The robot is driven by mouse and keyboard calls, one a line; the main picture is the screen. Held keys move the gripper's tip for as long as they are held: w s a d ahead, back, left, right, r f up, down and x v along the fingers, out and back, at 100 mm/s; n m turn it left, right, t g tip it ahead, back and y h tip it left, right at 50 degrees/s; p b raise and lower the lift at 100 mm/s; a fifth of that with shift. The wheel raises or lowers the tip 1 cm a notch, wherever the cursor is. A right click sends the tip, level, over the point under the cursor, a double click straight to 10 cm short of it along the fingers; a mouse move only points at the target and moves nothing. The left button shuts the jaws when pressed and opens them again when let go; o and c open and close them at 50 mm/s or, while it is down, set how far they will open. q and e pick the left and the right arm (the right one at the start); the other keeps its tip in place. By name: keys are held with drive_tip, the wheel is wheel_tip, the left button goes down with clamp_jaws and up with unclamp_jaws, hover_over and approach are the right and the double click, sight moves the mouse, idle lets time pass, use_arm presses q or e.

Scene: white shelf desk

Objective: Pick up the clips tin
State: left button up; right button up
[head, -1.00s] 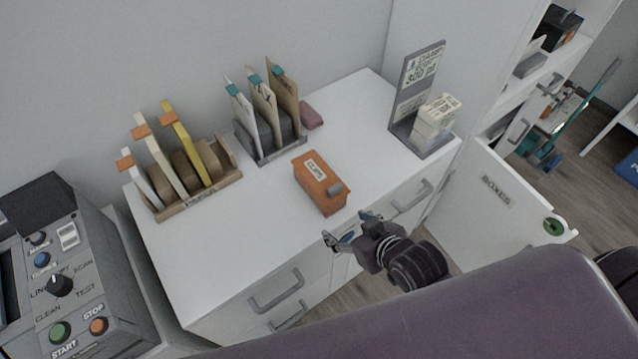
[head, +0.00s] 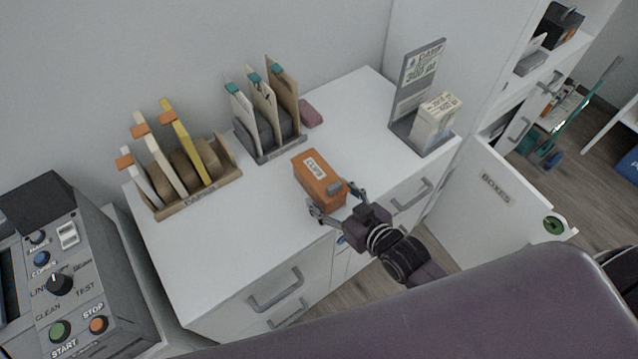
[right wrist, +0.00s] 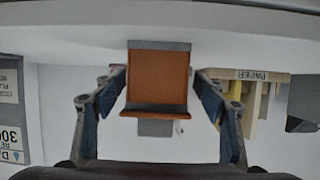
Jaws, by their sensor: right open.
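The clips tin (head: 318,181) is an orange box with a white label and a grey tab at its near end. It sits on the white desk top near the front edge. My right gripper (head: 337,201) is open at the near end of the tin, with one finger on each side of it. In the right wrist view the tin (right wrist: 157,78) is between the two open fingers (right wrist: 160,110), with a visible gap on each side. My left gripper is not in view.
A wooden rack of files (head: 200,195) and a grey rack of files (head: 278,150) stand behind and left. A pink block (head: 311,113) lies beside them. A grey stand with cards (head: 414,95) is at the right. An open door marked boxes (head: 500,205) is lower right.

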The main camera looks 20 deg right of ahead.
drive_tip(key=shift+x, duration=2.55)
drive_tip(key=shift+d+f, duration=0.15)
drive_tip(key=shift+c, duration=0.3)
drive_tip(key=c, duration=1.3)
